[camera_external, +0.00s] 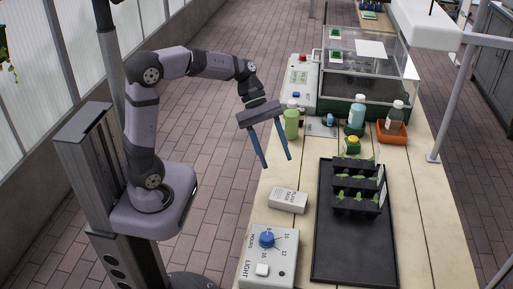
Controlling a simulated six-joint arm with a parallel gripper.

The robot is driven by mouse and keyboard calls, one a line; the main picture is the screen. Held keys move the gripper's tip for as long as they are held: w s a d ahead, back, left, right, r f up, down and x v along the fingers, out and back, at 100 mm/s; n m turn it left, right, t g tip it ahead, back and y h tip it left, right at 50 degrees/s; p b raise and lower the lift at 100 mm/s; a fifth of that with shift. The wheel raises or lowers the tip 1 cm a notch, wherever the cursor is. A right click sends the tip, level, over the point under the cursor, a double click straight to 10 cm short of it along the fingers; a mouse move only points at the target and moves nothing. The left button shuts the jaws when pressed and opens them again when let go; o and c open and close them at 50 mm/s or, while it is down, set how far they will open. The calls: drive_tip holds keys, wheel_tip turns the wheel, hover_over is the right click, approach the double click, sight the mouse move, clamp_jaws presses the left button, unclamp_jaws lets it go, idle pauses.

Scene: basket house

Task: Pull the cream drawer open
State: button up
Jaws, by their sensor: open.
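I cannot make out a cream drawer with certainty in this view. The pale cream bench top (283,172) runs away from the camera, and its front below the top edge is mostly out of sight. My gripper (277,163) hangs above the bench's left edge with its two blue fingers pointing down and spread apart. It is open, with nothing between the fingers. It is in front of the green bottle (291,124) and farther back than the small white box (288,200).
A black tray (351,259) with seedling cells (357,206) lies on the right. A light timer (269,257) with a blue knob stands in front. Bottles, an orange tray (391,139), a pale control box (299,84) and a clear-lidded case (367,72) stand behind. Brick floor lies left.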

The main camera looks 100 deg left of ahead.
drive_tip(key=s+a+n+t+y+b, duration=0.2)
drive_tip(key=a+n+t+b, duration=0.65)
drive_tip(key=a, duration=1.05)
drive_tip(key=s+a+r+n+t+y+b, duration=0.2)
drive_tip(key=s+a+n+b, duration=0.2)
drive_tip(key=s+a, duration=0.3)
drive_tip(key=s+a+r+n+t+y+b, duration=0.2)
drive_tip(key=s+a+n+b, duration=0.15)
drive_tip(key=s+a, duration=0.35)
wheel_tip(320, 180, down, 31)
drive_tip(key=d, duration=0.1)
drive_tip(key=w, duration=0.7)
drive_tip(key=shift+w, duration=0.15)
